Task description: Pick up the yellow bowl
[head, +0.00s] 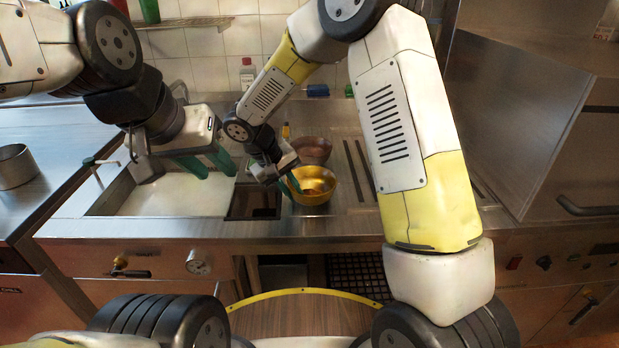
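The yellow bowl (318,196) stands upright on the steel counter near its front edge, just right of the sink. My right gripper (290,184) reaches down to the left rim of the bowl, with a green finger at the rim. I cannot tell whether its fingers are closed on the rim. My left gripper (207,166) is open and empty above the sink, with its two green fingers apart, left of the bowl.
A brown bowl (311,150) stands right behind the yellow one. The sink (172,198) lies to the left, with a dark square recess (254,201) beside the bowl. A bottle (247,75) and a blue item (317,90) stand near the tiled wall. A pot (14,167) stands far left.

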